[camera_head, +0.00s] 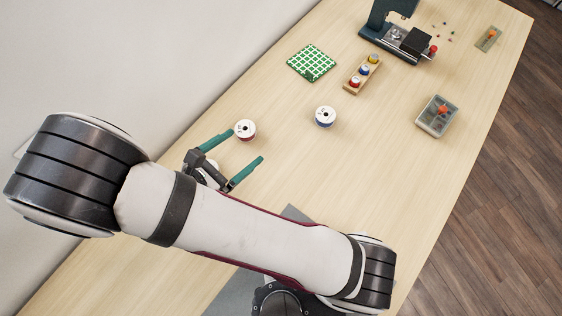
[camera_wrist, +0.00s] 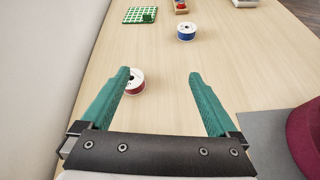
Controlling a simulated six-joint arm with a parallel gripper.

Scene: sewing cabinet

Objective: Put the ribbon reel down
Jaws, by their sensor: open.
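A reel with red ribbon and a white face (camera_head: 245,130) stands on the wooden table (camera_head: 330,185). A second reel with blue ribbon (camera_head: 325,117) stands to its right. I cannot tell which is the task's ribbon reel. My gripper (camera_head: 247,152) has green fingers, spread wide with nothing between them. In the head view the left fingertip is close to the red reel. In the wrist view the left finger partly covers the red reel (camera_wrist: 136,81), and the blue reel (camera_wrist: 186,31) lies farther off. I cannot tell whether the finger touches the red reel.
A green checked cloth (camera_head: 312,62), a wooden holder with several coloured spools (camera_head: 355,83) and a dark sewing machine (camera_head: 392,38) are farther back. A grey box with an orange-red item (camera_head: 437,116) stands near the right edge. The table's middle is clear. A wall borders the left.

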